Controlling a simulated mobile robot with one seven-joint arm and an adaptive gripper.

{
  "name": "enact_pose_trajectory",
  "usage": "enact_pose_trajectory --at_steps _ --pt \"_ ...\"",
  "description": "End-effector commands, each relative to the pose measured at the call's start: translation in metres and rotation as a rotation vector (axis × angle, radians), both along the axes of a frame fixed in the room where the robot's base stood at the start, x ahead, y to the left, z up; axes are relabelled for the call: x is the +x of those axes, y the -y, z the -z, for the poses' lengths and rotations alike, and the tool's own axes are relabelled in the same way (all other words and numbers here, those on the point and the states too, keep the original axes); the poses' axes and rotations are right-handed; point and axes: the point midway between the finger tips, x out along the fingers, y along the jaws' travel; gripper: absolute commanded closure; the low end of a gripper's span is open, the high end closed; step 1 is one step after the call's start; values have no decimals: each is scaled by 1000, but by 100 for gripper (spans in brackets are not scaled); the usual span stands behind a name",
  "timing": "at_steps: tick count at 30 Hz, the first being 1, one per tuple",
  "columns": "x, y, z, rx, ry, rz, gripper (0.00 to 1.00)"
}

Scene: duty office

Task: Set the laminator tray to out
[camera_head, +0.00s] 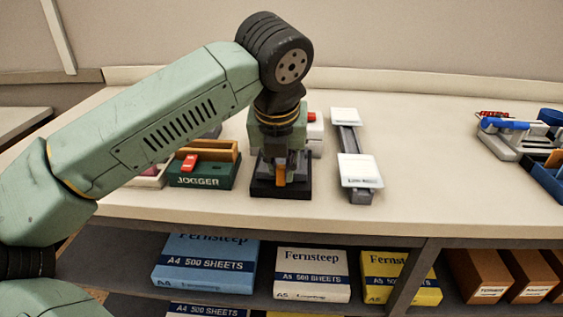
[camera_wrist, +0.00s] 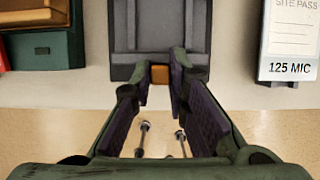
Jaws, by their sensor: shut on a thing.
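The laminator (camera_head: 316,135) is mostly hidden behind my arm; a pale body with a red part shows at its right side. A dark grey tray (camera_wrist: 127,73) lies at its front, and its dark front edge (camera_head: 265,190) shows below my gripper in the head view. An orange tab (camera_wrist: 160,74) sits at the tray's near edge, between my fingertips; it also shows in the head view (camera_head: 281,179). My gripper (camera_head: 284,163) points down at the tray, its fingers shut on the orange tab. The fingers hide the tab's sides.
A green box marked JOGGER (camera_head: 205,174) stands close on the left. A grey rail with white cards (camera_head: 357,170) lies on the right. Further right are a grey device (camera_head: 507,139) and a blue tray (camera_head: 545,178). Counter between them is clear. Paper packs (camera_head: 205,262) fill the shelf below.

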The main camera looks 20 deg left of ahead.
Motion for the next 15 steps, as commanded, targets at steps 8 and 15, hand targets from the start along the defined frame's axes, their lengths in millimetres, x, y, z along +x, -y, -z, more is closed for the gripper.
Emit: enact_pose_trajectory --at_steps 8,15 --pt "-20 6 1 1 -3 2 100" --pt "-21 6 1 1 -6 2 77"
